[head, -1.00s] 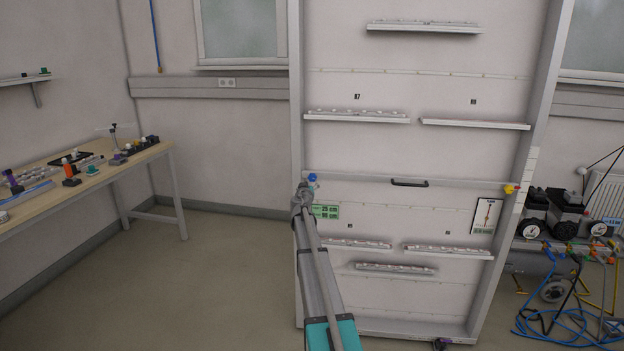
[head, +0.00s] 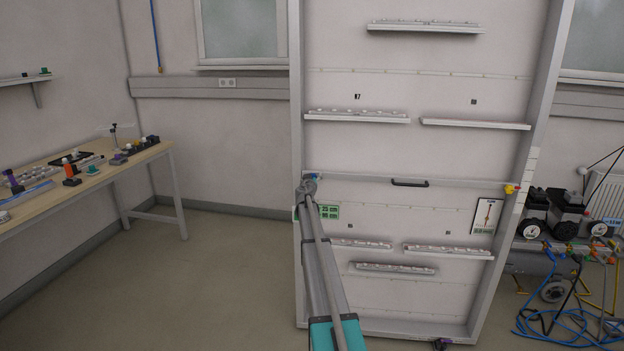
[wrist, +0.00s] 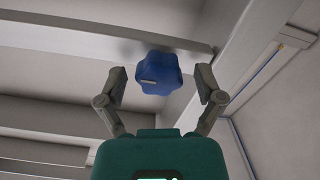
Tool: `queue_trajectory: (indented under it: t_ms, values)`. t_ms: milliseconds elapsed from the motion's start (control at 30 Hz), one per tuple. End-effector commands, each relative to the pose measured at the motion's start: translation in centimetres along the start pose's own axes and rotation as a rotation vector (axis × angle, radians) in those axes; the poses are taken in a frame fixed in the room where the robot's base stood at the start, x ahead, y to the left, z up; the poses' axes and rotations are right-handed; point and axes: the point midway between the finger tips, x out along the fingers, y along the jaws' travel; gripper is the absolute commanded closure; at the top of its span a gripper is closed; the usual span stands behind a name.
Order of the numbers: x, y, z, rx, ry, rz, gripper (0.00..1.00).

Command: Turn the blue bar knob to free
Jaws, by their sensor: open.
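The blue knob (head: 317,177) sits at the left end of the crossbar (head: 455,184) on the tall white panel; my gripper (head: 307,186) partly covers it in the head view. In the wrist view the lobed blue knob (wrist: 158,73) has a small light mark on its lower left. My gripper (wrist: 161,82) is open, with one finger on each side of the knob and a visible gap at both sides. I cannot tell how far the fingertips reach along the knob's depth. A black handle (head: 410,183) is on the crossbar.
Narrow shelves (head: 358,116) stick out of the panel. A workbench (head: 150,152) stands left; the floor between is clear.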

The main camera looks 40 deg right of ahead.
Motion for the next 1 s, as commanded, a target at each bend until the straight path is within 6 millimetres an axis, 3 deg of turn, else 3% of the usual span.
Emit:
queue_trajectory:
  t_ms: [67,467,1000]
  values:
    - [-0.01,0.01,0.00,0.000,0.000,0.000,0.23]
    - [0.00,0.02,0.00,0.000,0.000,0.000,0.96]
    - [0.06,-0.06,-0.01,-0.118,0.000,0.000,0.96]
